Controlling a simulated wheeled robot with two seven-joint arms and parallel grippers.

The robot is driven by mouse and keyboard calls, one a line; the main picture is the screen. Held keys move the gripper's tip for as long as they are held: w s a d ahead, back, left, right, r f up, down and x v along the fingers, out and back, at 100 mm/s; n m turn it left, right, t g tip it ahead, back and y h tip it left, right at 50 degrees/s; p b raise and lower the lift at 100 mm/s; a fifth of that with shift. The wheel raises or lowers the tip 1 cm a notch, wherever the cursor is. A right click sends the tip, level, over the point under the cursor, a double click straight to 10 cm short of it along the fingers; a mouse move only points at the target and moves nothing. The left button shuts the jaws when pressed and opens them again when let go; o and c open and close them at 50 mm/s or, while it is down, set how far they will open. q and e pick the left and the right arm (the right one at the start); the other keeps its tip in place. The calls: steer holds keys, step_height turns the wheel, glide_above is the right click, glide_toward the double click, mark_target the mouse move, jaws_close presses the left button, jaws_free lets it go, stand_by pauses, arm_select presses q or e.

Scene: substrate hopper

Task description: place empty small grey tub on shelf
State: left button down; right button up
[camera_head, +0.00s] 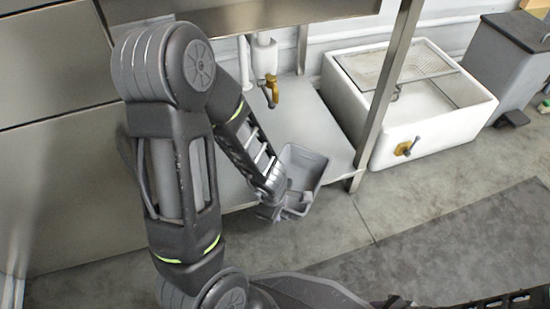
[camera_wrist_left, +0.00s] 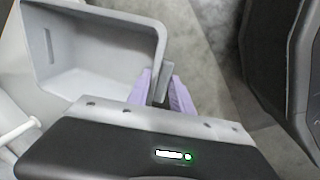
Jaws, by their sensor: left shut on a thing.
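The small grey tub (camera_head: 311,164) is at the front edge of the low grey shelf (camera_head: 322,135) in the head view. Its open top shows, and I see nothing in it. My left gripper (camera_head: 283,205) is shut on the tub's near rim. In the left wrist view the tub (camera_wrist_left: 95,75) fills the upper left, with the purple-padded fingers (camera_wrist_left: 165,92) closed on its rim corner. I cannot tell whether its base touches the shelf. My right gripper is not in view; only part of a dark arm of mine shows at the bottom.
A brass tap (camera_head: 271,91) on a white pipe hangs over the shelf. A metal post (camera_head: 385,95) stands at the shelf's right corner. A white sink (camera_head: 432,130) and a grey bin (camera_head: 505,60) stand farther right.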

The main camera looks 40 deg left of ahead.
arm_select(q)
steer(key=shift+w+a, duration=0.1)
steer(key=shift+w+a, duration=0.2)
steer(key=shift+a, duration=0.05)
steer(key=w+a+p, duration=0.9)
steer(key=a+p, duration=0.2)
steer(key=a, duration=0.2)
steer(key=shift+w+a, duration=0.25)
steer(key=shift+a, duration=0.1)
